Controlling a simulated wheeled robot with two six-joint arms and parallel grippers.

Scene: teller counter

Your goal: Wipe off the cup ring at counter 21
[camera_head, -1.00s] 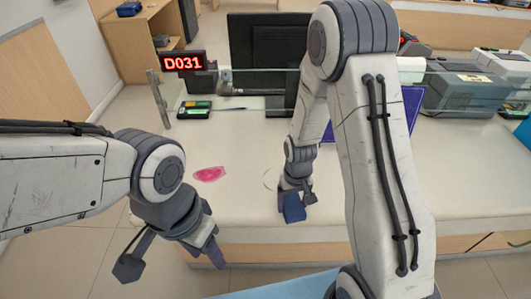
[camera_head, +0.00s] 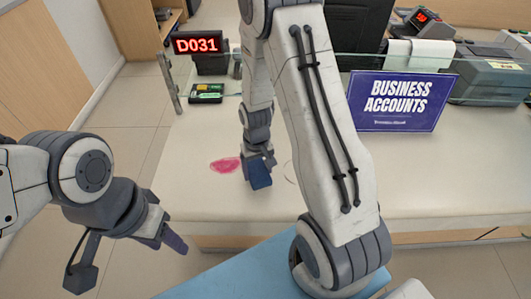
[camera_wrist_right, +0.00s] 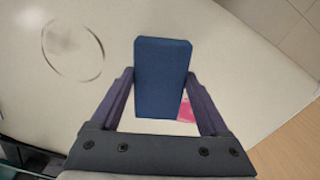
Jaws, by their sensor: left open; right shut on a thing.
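The cup ring is a thin grey circle on the pale counter (camera_head: 390,205), clear in the right wrist view (camera_wrist_right: 73,50) with a faint smudge inside. In the head view the cup ring (camera_head: 288,173) shows as a faint arc, partly behind my right arm. My right gripper (camera_head: 257,163) is shut on a dark blue sponge-like block (camera_head: 260,178), which also shows in the right wrist view (camera_wrist_right: 162,62). The block is left of the ring in the head view, apart from it; I cannot tell if it touches the counter. My left gripper (camera_head: 125,262) is open and empty, off the counter's front left.
A pink stain (camera_head: 224,165) lies just left of the block; it also shows in the wrist view (camera_wrist_right: 186,110). A glass screen (camera_head: 350,66) crosses behind. A purple "BUSINESS ACCOUNTS" sign (camera_head: 400,101) stands right, a red "D031" display (camera_head: 197,43) back left.

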